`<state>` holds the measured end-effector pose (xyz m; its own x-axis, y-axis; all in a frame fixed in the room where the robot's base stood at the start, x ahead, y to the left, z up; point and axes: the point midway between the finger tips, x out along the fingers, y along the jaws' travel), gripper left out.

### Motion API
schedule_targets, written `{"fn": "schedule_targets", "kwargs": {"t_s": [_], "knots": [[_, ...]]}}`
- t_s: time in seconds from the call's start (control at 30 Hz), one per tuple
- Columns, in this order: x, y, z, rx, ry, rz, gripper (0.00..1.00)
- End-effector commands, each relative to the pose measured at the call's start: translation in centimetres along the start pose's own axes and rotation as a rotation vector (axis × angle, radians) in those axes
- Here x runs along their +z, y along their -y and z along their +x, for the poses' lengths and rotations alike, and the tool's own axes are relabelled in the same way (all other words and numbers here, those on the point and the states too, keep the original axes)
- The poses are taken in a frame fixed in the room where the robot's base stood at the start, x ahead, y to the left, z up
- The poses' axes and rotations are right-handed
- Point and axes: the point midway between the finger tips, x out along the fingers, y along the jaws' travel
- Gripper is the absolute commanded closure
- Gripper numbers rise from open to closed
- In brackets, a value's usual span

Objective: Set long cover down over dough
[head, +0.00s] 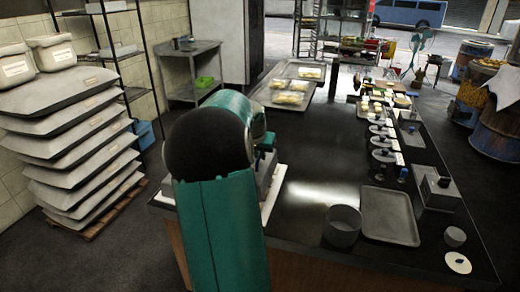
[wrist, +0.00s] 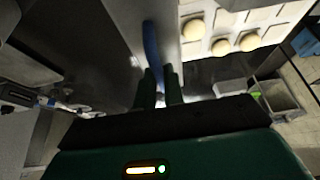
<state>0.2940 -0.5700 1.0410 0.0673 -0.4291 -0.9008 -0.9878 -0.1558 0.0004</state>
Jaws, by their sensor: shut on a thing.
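My gripper (wrist: 160,88) is shut on a blue bar (wrist: 151,42) in the wrist view. The bar looks like the handle of a long grey cover (wrist: 118,18), whose plain surface shows beside it. Round pale dough balls (wrist: 220,47) sit in a white tray or board (wrist: 262,16) to the right of the cover. These balls show uncovered; any others under the cover are hidden.
The dark counter (head: 315,185) has bare space right of my arm. A round grey pan (head: 342,226) and an empty tray (head: 390,216) stand near its front. Trays of dough (head: 293,92) lie at the far end. Stacked sacks (head: 70,130) stand at left.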

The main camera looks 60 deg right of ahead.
Motion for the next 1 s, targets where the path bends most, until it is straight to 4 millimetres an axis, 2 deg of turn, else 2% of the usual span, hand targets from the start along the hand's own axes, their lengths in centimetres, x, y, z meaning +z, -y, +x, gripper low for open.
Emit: {"fn": "schedule_targets", "kwargs": {"t_s": [1.0], "knots": [[2.6,0.0,5.9,0.0,0.0,0.0,1.0]]}}
